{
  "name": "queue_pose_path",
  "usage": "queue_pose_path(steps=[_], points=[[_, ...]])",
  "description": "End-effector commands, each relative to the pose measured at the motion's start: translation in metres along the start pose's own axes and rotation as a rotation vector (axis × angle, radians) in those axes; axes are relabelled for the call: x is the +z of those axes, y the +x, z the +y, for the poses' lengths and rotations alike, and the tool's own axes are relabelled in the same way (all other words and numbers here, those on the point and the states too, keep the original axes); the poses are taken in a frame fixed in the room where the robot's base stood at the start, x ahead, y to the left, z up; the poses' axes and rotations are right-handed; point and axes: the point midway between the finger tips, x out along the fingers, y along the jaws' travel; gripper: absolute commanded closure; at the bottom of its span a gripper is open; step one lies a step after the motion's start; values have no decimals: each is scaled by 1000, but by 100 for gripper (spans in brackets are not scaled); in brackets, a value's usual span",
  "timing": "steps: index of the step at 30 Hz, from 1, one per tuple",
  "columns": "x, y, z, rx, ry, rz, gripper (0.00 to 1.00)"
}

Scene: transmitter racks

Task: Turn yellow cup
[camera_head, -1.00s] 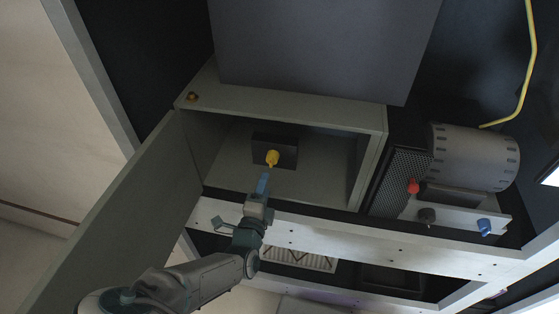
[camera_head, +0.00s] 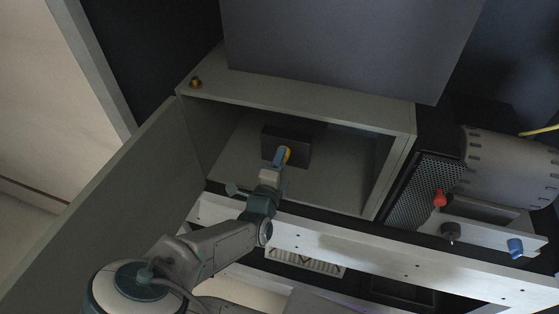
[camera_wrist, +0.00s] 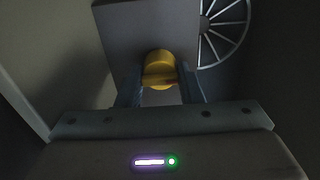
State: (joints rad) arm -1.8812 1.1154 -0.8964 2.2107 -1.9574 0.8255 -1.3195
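The yellow cup (camera_head: 288,154) sits on the front of a dark box (camera_head: 301,146) inside an open grey cabinet. In the head view it is partly hidden behind my gripper (camera_head: 281,157), which reaches into the cabinet. In the wrist view the cup (camera_wrist: 159,64) is round with a raised bar across its face. My gripper's blue fingers (camera_wrist: 160,92) are apart, one on each side of the cup's lower part. Whether they touch it is not clear.
The cabinet door (camera_head: 105,205) stands open at the left. A grey panel (camera_head: 345,45) hangs above the opening. At the right are a red knob (camera_head: 439,198), a dark knob (camera_head: 451,231), a blue knob (camera_head: 515,246) and a ribbed cylinder (camera_head: 510,165). A spoked round grille (camera_wrist: 224,28) shows beyond the box.

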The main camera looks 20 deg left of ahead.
Motion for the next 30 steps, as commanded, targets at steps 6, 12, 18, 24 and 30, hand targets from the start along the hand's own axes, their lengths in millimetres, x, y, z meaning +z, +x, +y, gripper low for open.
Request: queue_pose_path(steps=[6,12,18,24,30], points=[[0,0,0,-1,1,-1,89],[1,-1,-1,1,32,-2,89],[1,-1,-2,2,132,-3,89],[1,-1,-3,3,299,-2,89],[2,-1,-2,2,491,-2,89]])
